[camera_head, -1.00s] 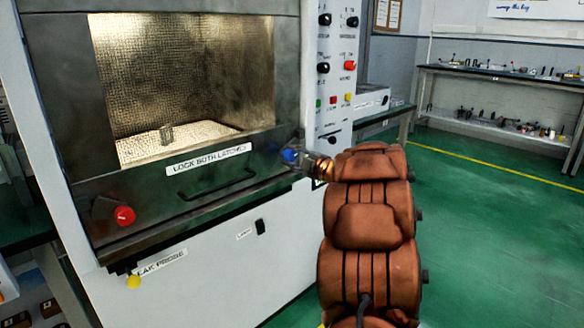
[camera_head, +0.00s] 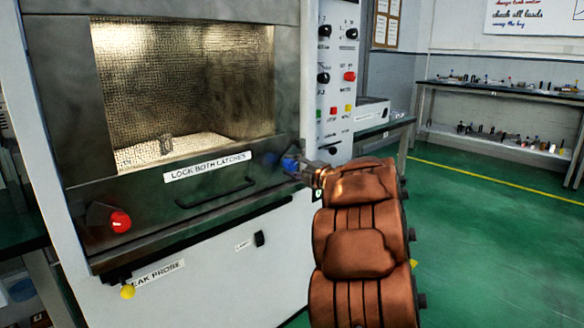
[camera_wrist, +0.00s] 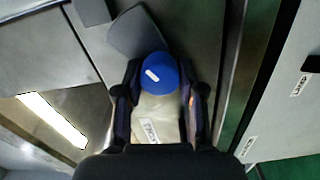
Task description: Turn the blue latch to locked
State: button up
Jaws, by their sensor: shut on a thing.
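The blue latch (camera_head: 289,164) is at the right end of the microwave's door front. In the wrist view its round blue knob (camera_wrist: 159,71) carries a short white mark, tilted in that picture. A dark grey plate (camera_wrist: 137,32) sits beside the knob, touching or behind it. My gripper (camera_head: 300,168) reaches the latch from the right. In the wrist view its two fingers (camera_wrist: 160,85) stand on either side of the knob, shut on it. The red latch (camera_head: 120,222) is at the left end of the door front. My gripper hides part of the blue latch in the head view.
A label reading "LOCK BOTH LATCHES" (camera_head: 207,167) and a dark handle (camera_head: 215,194) lie between the latches. A control panel (camera_head: 336,80) with knobs and buttons rises above my arm. A yellow knob (camera_head: 128,292) hangs below. Green floor (camera_head: 480,220) is open at right.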

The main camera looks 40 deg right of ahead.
jog(key=o, duration=1.1)
jog(key=shift+o, duration=0.2)
jog(key=s, duration=1.2)
jog(key=shift+a, duration=0.15)
